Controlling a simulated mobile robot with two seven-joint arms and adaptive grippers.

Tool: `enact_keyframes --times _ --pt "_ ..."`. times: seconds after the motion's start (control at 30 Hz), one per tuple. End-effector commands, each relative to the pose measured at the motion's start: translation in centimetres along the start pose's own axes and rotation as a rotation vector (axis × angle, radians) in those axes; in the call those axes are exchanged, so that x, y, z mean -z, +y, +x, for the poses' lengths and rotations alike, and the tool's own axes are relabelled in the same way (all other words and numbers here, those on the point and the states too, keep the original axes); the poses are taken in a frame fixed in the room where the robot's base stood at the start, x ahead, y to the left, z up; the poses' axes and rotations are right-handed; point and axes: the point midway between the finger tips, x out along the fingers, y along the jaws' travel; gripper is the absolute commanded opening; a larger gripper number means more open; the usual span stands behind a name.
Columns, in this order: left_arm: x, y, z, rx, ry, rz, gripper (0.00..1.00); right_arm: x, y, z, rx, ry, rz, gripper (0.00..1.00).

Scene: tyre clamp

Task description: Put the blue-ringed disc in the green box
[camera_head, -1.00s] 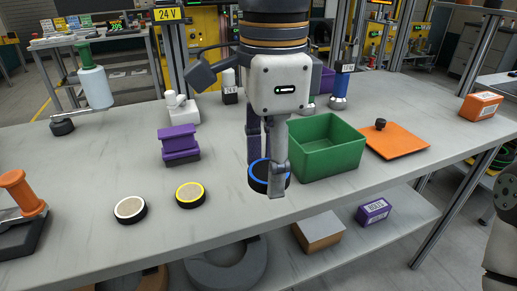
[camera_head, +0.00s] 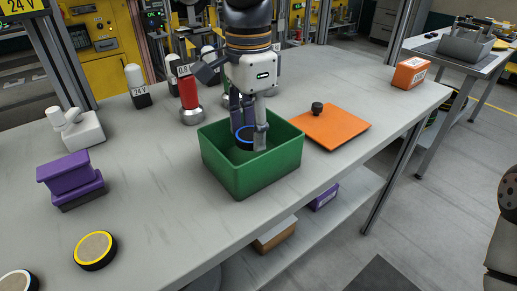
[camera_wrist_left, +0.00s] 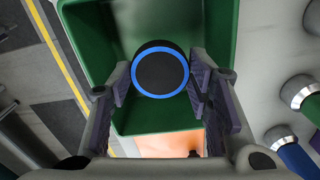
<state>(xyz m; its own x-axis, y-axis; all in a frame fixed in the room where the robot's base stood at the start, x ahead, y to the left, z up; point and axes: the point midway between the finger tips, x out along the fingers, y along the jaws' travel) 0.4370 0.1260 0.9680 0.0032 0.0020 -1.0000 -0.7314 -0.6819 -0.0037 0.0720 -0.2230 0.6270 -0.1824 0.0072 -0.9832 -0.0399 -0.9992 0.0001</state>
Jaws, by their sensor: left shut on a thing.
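The blue-ringed disc (camera_head: 242,136) is dark with a bright blue rim, partly hidden behind a finger in the head view. My left gripper (camera_head: 249,142) is shut on it, pointing down inside the outline of the green box (camera_head: 252,182). The disc appears at or below rim height, but I cannot tell whether it touches the floor. In the left wrist view the disc (camera_wrist_left: 160,73) shows between the purple-padded fingers, with green box walls (camera_wrist_left: 98,45) around it. My right gripper is not in view.
An orange plate (camera_head: 330,127) with a small dark knob lies right of the box. A red cylinder (camera_head: 189,92) stands behind it. A purple block (camera_head: 70,180) and yellow-ringed disc (camera_head: 95,250) are at left. An orange box (camera_head: 410,73) sits at the far right.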

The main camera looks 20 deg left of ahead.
Motion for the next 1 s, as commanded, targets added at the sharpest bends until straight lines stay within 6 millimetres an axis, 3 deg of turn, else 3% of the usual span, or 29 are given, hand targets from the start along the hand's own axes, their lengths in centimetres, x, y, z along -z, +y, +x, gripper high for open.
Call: enact_keyframes --times 0.27,0.63,0.67,0.7,1.0 --pt "-0.1 0.0 4.7 0.000 -0.001 0.000 0.18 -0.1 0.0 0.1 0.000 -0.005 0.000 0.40" --pt "0.0 0.0 5.2 0.002 0.002 0.001 0.18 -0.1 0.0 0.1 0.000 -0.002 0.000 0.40" --pt "0.0 0.0 5.2 0.002 0.002 0.001 0.50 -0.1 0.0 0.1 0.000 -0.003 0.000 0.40" --pt "0.0 0.0 5.2 0.002 0.002 0.001 0.54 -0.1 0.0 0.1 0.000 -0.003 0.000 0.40" --pt "0.0 0.0 5.0 0.002 0.002 0.001 0.54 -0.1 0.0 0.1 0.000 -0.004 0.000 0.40"
